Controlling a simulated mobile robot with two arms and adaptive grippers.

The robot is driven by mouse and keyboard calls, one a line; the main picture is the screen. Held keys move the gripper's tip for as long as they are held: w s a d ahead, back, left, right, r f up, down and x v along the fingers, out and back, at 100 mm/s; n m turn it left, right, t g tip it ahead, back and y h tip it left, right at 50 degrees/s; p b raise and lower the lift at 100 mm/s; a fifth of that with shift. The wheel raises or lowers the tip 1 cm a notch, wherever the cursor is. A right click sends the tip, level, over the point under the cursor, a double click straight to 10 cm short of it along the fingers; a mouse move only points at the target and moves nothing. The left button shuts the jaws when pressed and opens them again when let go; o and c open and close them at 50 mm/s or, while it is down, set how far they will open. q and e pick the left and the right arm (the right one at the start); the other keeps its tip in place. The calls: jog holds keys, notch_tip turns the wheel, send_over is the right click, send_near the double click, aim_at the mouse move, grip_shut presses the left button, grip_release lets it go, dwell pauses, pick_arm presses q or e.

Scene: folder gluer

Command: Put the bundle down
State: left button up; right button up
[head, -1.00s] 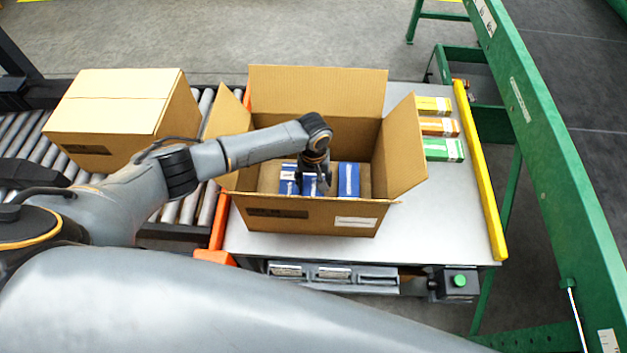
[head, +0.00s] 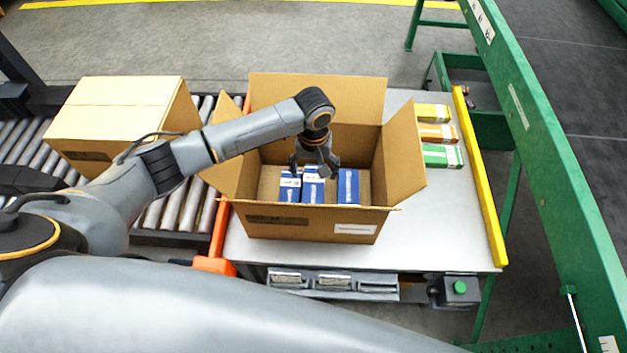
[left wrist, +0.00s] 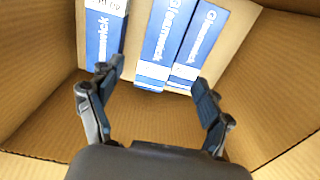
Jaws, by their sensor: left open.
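Blue-and-white bundles stand in the open cardboard box (head: 312,222). The left bundle (head: 289,188) and the middle bundle (head: 313,186) are side by side. The right bundle (head: 348,187) stands apart from them by a gap. My left gripper (head: 314,166) is open and empty, inside the box opening above the middle bundle. In the left wrist view the open fingers (left wrist: 157,80) point toward the bundles, with the lone bundle (left wrist: 103,32) at left and the pair (left wrist: 182,42) at right. My right gripper is not in view.
The box's flaps stand up and outward around my left arm. Yellow, orange and green packs (head: 437,133) lie on the table (head: 450,225) right of the box, beside a yellow rail (head: 481,175). A closed carton (head: 120,115) sits on the roller conveyor (head: 180,205) at left.

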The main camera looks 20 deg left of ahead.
pick_arm(q)
jog(key=shift+r, duration=1.55)
